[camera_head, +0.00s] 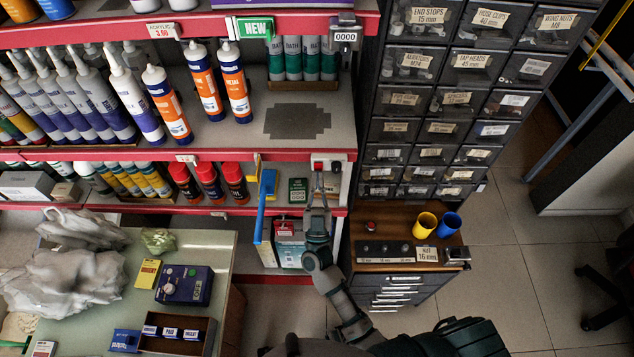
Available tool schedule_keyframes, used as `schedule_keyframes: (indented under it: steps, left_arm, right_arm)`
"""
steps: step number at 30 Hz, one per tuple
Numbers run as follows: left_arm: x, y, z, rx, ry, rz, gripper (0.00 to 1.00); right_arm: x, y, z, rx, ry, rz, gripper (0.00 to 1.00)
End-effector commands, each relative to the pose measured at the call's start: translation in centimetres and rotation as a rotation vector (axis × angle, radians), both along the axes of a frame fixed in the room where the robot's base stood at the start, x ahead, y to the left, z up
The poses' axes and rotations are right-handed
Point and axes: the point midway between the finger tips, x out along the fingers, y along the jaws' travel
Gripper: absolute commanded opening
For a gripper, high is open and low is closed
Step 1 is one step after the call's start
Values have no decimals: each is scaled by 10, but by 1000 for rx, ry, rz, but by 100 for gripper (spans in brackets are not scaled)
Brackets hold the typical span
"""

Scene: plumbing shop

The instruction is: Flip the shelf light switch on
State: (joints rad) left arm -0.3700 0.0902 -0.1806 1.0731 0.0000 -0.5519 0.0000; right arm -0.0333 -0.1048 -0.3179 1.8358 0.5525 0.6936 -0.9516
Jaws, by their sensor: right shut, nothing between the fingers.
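A small pale switch box (335,167) sits at the right end of the shelving, just under the red front edge of the middle shelf. A small red part (319,166) shows on its left side. My right gripper (319,184) reaches up from below and its fingers are shut and empty. The fingertips are just below the red part; I cannot tell whether they touch it. The position of the switch lever is too small to read. My left gripper is not in view.
A green-labelled box (298,190) and a blue-handled tool (265,205) are close left of my right gripper. Drawer cabinet (430,100) stands to the right, with yellow (425,226) and blue (449,225) cups below. A cluttered counter (205,240) is at lower left.

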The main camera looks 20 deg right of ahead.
Motion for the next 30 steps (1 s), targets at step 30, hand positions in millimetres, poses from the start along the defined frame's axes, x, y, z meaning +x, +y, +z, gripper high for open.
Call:
schedule_keyframes:
  steps: [30]
  left_arm:
    - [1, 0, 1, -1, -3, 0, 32]
  right_arm:
    - [-84, 25, -82, 0, 3, 1, 0]
